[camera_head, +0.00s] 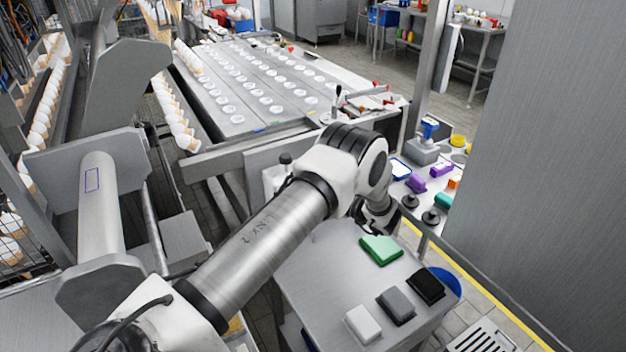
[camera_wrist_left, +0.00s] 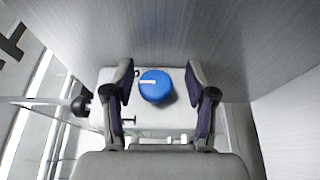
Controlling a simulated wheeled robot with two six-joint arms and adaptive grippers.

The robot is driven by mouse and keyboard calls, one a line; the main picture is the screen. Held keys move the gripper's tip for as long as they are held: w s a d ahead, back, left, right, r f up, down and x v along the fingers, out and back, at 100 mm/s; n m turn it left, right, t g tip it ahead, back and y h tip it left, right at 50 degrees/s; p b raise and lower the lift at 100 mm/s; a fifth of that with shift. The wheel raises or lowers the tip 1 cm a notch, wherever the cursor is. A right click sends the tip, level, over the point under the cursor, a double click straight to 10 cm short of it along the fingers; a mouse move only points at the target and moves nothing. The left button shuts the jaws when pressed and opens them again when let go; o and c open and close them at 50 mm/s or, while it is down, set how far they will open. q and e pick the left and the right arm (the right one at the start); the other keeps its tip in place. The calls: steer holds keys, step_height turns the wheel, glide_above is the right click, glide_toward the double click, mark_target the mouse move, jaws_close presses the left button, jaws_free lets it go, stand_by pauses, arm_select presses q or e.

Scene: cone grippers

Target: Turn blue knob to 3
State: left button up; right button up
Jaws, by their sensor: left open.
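The blue knob (camera_wrist_left: 155,88) is a round cap on a pale panel (camera_wrist_left: 112,80) in the left wrist view. A white pointer line on it points left. A small dark mark is on the panel just left of the knob; I cannot read it. My left gripper (camera_wrist_left: 158,68) is open, with one finger on each side of the knob and a gap on both sides. In the head view my left arm crosses the middle and its wrist hides the gripper; I cannot make out the knob there. My right gripper is in neither view.
Green (camera_head: 381,250), grey (camera_head: 396,305), black (camera_head: 427,286) and white (camera_head: 363,324) blocks lie on a grey table below my arm. A large grey metal wall (camera_head: 545,150) stands at the right. A conveyor (camera_head: 255,85) with white discs is behind.

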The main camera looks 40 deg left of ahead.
arm_select(q)
steer(key=shift+d+r, duration=0.1)
steer(key=shift+s+d+r, duration=0.15)
steer(key=c, duration=0.3)
jaws_close()
steer(key=shift+w+r, duration=0.15)
steer(key=shift+w, duration=0.05)
stand_by(1.3)
steer(key=shift+o, duration=1.5)
jaws_free()
steer(key=w+d, duration=0.1)
steer(key=d, duration=1)
steer(key=shift+w+d, duration=0.15)
steer(key=shift+d, duration=0.25)
